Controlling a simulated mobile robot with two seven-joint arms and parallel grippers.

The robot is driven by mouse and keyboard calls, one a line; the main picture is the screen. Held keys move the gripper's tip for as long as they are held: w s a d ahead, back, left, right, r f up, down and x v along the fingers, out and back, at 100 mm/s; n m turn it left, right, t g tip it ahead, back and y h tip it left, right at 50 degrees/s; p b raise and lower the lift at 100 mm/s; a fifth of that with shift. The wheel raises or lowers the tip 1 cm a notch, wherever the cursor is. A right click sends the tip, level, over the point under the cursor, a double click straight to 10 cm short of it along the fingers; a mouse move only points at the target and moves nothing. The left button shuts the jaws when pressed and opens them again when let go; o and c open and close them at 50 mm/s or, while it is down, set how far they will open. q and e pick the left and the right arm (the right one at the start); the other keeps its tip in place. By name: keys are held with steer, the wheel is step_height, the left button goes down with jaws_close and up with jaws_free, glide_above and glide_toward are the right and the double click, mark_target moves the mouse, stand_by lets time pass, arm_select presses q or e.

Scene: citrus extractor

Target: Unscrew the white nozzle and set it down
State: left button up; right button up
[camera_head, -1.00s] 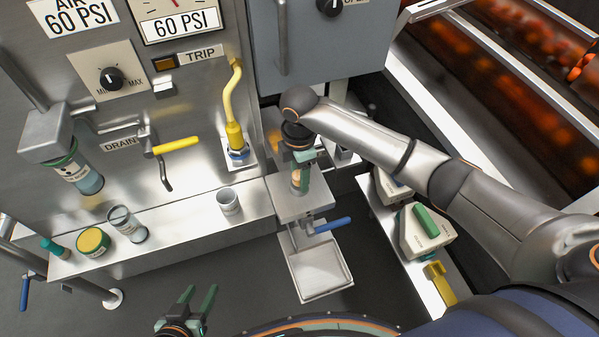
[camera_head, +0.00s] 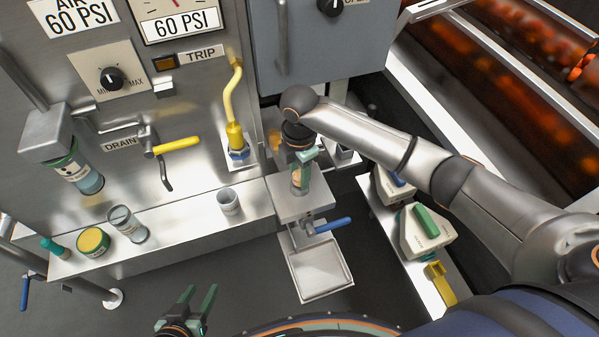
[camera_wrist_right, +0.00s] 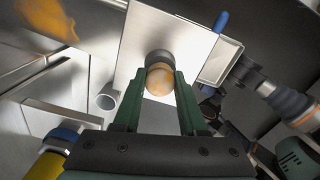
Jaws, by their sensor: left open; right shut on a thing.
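The nozzle (camera_wrist_right: 160,81) appears as a rounded piece, pale with an orange tint, between my right fingers in the right wrist view. Behind it is a dark grey collar (camera_wrist_right: 158,57) on a bright metal plate. My right gripper (camera_wrist_right: 161,92) is shut on the nozzle from both sides. In the head view my right gripper (camera_head: 300,181) points down over the metal block (camera_head: 296,207), and the nozzle (camera_head: 296,175) is partly hidden by its green finger. I cannot tell whether the nozzle is still threaded in. My left gripper (camera_head: 200,298) is open and empty at the bottom.
A metal cup (camera_head: 229,201), a glass jar (camera_head: 127,224) and a yellow tin (camera_head: 92,241) stand on the steel ledge (camera_head: 180,228). A square tray (camera_head: 320,268) and blue-handled valve (camera_head: 332,225) sit below the block. White-and-green units (camera_head: 424,230) stand at right. Ledge has free room left of the cup.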

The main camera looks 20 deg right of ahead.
steer(key=n, duration=0.3)
steer(key=shift+r+p, duration=2.3)
steer(key=shift+p, duration=0.55)
